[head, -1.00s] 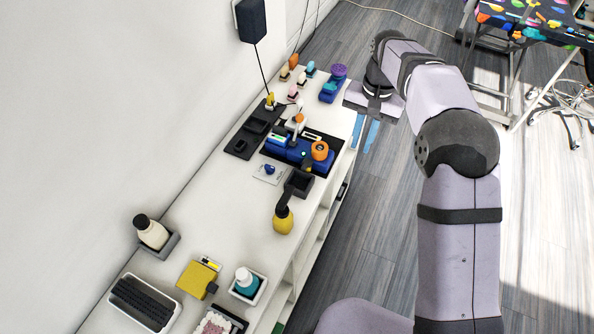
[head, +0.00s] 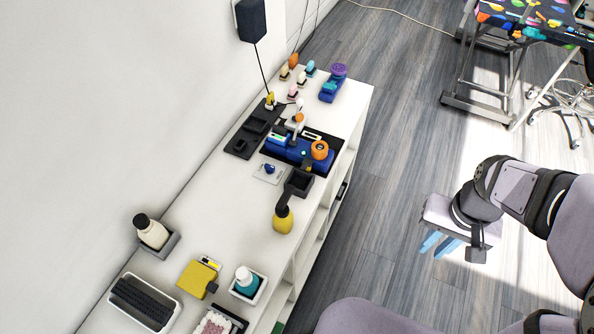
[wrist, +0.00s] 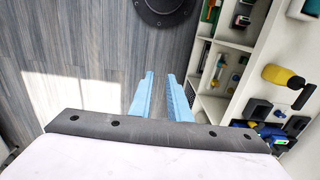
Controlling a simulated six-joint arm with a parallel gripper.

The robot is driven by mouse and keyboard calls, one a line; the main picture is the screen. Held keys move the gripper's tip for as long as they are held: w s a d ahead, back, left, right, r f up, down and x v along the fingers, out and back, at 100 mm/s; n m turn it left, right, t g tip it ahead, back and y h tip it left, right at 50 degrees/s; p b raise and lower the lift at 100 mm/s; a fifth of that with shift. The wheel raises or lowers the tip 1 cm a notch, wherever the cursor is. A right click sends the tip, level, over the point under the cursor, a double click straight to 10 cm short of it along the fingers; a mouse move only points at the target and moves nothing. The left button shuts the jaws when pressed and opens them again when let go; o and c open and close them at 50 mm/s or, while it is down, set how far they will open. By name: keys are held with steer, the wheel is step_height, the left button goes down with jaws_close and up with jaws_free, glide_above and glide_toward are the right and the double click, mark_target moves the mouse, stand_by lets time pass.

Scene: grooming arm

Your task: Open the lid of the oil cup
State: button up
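My gripper (head: 438,244) hangs over the open floor to the right of the counter, well away from everything on it. In the wrist view its two light blue fingers (wrist: 160,77) stand apart with only floor between them. No item is plainly recognisable as the oil cup. Candidates on the counter are a round orange-topped piece (head: 320,149) at the right end of a blue tray (head: 291,151), and a small blue piece on a white plate (head: 269,169). At this size I cannot tell whether either has a lid.
The white counter (head: 215,215) runs along the wall, with shelves below. A purple-topped blue item (head: 333,86) stands at the far end. The floor (head: 385,170) between counter and gripper is clear.

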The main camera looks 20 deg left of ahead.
steer(key=s+d+f, duration=0.1)
steer(key=s+d, duration=0.1)
steer(key=s, duration=0.2)
steer(key=w+a+f+n+t+h+b, duration=0.2)
steer(key=w+a+n+t+h+b, duration=0.25)
steer(key=w, duration=0.55)
steer(key=w+a+f+n+t+h+b, duration=0.1)
steer(key=w+a+f+n+h+b, duration=0.15)
steer(key=w+a+h+b, duration=0.55)
steer(key=n+t+y+b, duration=0.4)
steer(key=t+y+b, duration=0.1)
steer(key=t, duration=0.5)
glide_above(302, 169)
steer(key=d, duration=0.1)
steer(key=s+a+f+n+b, duration=0.1)
steer(key=s+f, duration=0.1)
steer(key=s+a+f+b, duration=0.2)
steer(key=s, duration=0.1)
steer(key=s+a+f+n+y+b, duration=0.1)
steer(key=s+f+b, duration=0.1)
steer(key=shift+s+a+f+n, duration=0.15)
steer(key=shift+s+f+n, duration=0.05)
steer(key=shift+f+n, duration=0.1)
steer(key=shift+s+a+f, duration=0.2)
steer(key=shift+s+f, duration=0.05)
steer(key=shift+s, duration=0.35)
steer(key=shift+x, duration=3.75)
